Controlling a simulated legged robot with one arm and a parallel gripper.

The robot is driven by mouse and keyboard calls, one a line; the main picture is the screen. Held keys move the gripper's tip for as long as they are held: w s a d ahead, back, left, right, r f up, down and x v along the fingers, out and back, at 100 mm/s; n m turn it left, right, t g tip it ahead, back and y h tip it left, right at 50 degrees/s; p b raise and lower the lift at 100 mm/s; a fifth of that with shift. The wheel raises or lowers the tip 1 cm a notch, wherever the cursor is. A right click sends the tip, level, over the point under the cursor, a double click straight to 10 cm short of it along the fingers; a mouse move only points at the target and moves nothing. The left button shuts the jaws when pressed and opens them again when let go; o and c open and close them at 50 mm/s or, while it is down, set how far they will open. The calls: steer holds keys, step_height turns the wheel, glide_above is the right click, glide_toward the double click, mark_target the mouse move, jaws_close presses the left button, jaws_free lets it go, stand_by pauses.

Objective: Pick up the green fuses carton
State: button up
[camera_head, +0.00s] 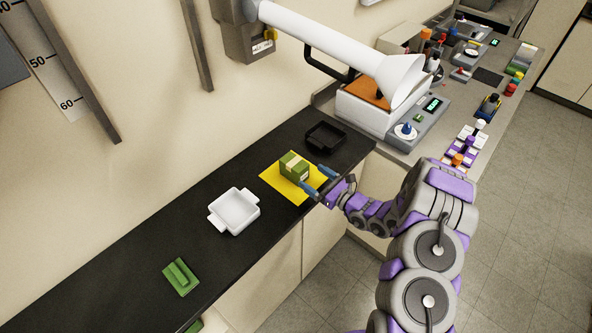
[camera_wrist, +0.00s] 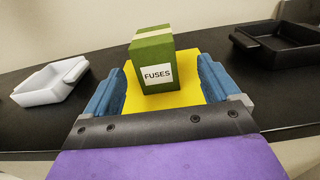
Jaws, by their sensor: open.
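The green fuses carton (camera_head: 294,166) stands upright on a yellow mat (camera_head: 276,181) on the black counter. In the wrist view the carton (camera_wrist: 151,50) shows a white label reading FUSES and a pale band over its top. My gripper (camera_head: 317,180) is open at the near side of the carton. In the wrist view its two blue fingers (camera_wrist: 160,88) are spread, one to the left and one to the right, with the carton ahead between their lines. I cannot tell whether the fingertips reach past the carton's front face. Nothing is held.
A white two-handled tray (camera_head: 235,211) stands left of the mat, and a black tray (camera_head: 325,137) stands behind it to the right. A green block-like item (camera_head: 180,277) lies at the near left. A white extraction hood (camera_head: 345,45) hangs above the instrument (camera_head: 385,108) at right.

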mark_target(304, 173)
steer(key=x, duration=0.4)
steer(key=shift+a, duration=0.5)
steer(key=b+x, duration=0.1)
steer(key=x, duration=0.2)
steer(key=shift+w+a+r, duration=0.1)
steer(key=shift+w+a, duration=0.05)
steer(key=shift+a, duration=0.25)
steer(key=shift+d, duration=0.1)
steer(key=c, duration=1.1)
